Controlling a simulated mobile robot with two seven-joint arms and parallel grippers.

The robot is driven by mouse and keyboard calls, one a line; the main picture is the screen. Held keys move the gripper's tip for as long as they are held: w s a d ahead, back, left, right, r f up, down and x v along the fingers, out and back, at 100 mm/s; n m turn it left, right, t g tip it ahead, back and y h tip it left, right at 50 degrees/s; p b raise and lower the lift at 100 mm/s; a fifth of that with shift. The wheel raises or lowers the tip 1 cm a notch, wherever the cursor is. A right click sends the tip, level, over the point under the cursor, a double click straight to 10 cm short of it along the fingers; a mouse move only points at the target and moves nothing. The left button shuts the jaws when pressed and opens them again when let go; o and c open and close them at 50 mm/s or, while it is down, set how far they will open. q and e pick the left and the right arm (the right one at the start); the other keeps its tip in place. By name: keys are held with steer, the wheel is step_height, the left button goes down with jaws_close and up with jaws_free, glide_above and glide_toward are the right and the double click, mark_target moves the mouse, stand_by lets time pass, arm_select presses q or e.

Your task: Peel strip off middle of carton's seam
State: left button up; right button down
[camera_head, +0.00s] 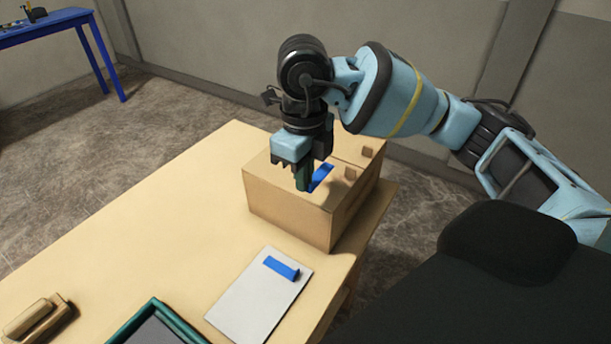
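A closed brown carton (288,207) stands on the table, with a seam along its top. A blue strip (321,177) lies on the carton's top and is partly hidden by my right gripper (304,184). My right gripper points down over the carton's top, close beside the blue strip. Its fingers overlap in this view, so I cannot tell its opening or whether it touches the strip. My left gripper is out of view.
A light grey board (250,305) with another blue strip (282,268) on it lies in front of the carton on the wooden table (150,235). A green-rimmed dark tray (150,330) and a wooden block (35,318) are at the front left. The table's left middle is clear.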

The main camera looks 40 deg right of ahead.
steer(key=shift+r, duration=0.5)
steer(key=shift+r+p, duration=0.65)
steer(key=shift+r, duration=0.35)
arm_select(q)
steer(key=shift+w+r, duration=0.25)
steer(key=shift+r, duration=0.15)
